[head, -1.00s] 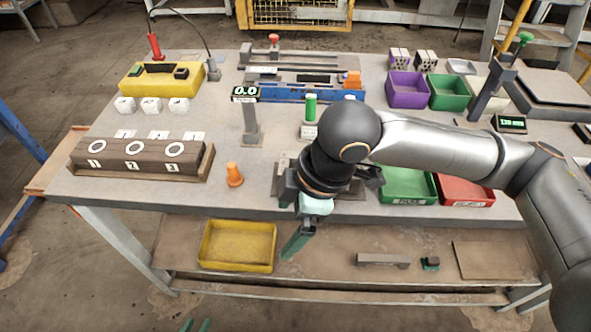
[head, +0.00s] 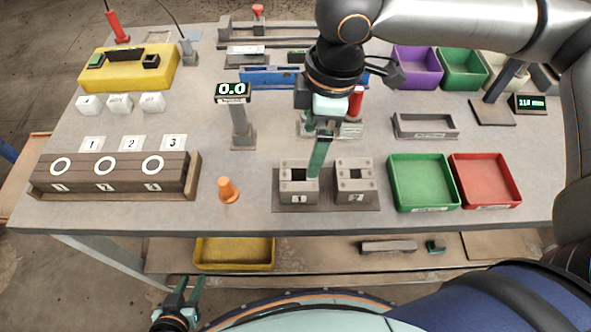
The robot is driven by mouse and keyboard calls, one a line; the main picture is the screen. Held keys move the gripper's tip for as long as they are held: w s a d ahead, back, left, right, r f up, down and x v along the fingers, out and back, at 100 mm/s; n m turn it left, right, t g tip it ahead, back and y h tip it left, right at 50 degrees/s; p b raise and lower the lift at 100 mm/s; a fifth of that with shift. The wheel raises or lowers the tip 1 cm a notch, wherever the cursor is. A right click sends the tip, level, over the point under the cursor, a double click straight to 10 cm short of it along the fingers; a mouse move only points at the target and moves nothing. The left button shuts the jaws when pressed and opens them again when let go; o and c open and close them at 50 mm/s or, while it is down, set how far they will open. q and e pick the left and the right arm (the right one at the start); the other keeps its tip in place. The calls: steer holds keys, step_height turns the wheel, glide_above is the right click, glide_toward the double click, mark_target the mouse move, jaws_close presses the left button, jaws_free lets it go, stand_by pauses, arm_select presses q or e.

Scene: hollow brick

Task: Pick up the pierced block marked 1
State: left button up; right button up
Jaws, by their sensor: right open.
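The pierced block marked 1 (head: 298,197) is a grey block with a dark opening in its top. It stands upright on a dark base plate (head: 328,203), with a similar block marked 2 (head: 354,180) to its right. My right gripper (head: 317,168) points down from above, with green fingers overlapping the right part of block 1's top. The fingers line up in this view, so the gap is hidden; I cannot tell whether a tip touches the block or enters its opening. My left gripper (head: 186,287) is open and empty at the bottom left, in front of the table.
A green tray (head: 423,207) and a red tray (head: 486,205) stand to the right. An orange cone (head: 228,190) and a post with a 0.0 display (head: 240,125) stand to the left. A brown wooden rack (head: 115,190) with three rings lies further left.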

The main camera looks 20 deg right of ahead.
glide_above(298, 176)
steer(key=s+d, duration=0.1)
steer(key=s, duration=0.1)
steer(key=f, duration=0.5)
steer(key=shift+w+d+b, duration=0.15)
steer(key=shift+w+b, duration=0.1)
steer(key=shift+b, duration=0.05)
steer(key=shift+w+a+f+b, duration=0.15)
steer(key=shift+a+f, duration=0.25)
steer(key=shift+f, duration=0.85)
steer(key=shift+s+a+f+b, duration=0.1)
steer(key=shift+a+f+b, duration=0.25)
steer(key=shift+f, duration=0.9)
steer(key=shift+w, duration=0.1)
steer(key=c, duration=1.4)
